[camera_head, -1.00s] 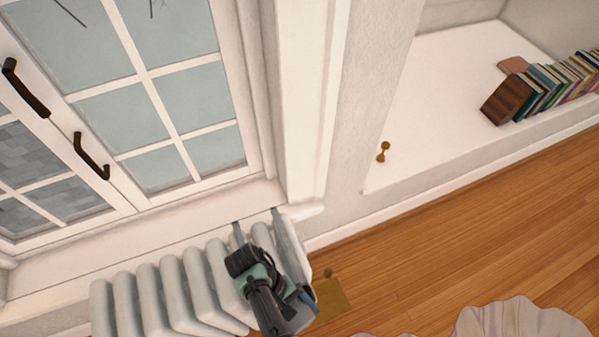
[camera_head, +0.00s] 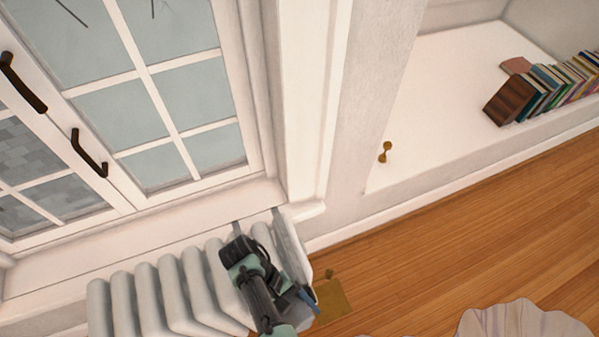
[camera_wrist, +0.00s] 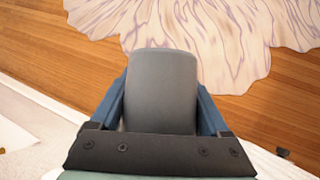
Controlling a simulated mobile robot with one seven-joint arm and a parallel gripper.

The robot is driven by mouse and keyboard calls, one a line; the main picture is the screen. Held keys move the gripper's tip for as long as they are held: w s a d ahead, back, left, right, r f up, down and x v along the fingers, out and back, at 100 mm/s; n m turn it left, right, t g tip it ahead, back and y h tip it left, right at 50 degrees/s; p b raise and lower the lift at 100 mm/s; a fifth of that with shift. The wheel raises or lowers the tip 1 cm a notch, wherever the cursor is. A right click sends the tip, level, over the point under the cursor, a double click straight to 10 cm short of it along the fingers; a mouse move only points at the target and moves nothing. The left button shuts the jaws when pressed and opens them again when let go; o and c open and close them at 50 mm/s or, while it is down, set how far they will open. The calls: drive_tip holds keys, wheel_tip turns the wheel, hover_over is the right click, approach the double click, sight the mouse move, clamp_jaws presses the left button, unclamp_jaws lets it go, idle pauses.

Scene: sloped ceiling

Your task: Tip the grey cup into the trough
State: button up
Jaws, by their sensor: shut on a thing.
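The grey cup (camera_wrist: 162,88) fills the middle of the wrist view, between the two blue fingers of my gripper (camera_wrist: 161,98). The fingers are shut on its sides. Its wall faces the camera, so its opening and contents are hidden. In the head view my arm is in front of the white radiator, and a blue part of my gripper (camera_head: 306,295) shows at the radiator's right end. I see nothing that I can clearly tell is the trough.
The white ribbed radiator (camera_head: 175,290) stands below the window. A pale, wavy-edged, veined thing (camera_head: 525,322) lies on the wood floor (camera_head: 420,260). A brownish square (camera_head: 332,302) is on the floor. Books (camera_head: 550,85) stand on the white ledge (camera_head: 440,110). Open floor lies to the right.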

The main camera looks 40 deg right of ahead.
drive_tip(key=shift+w+r+g+b, duration=0.1)
drive_tip(key=shift+r+g+b, duration=0.1)
drive_tip(key=shift+g+b, duration=0.55)
idle(0.5)
drive_tip(key=shift+r, duration=0.1)
idle(3.1)
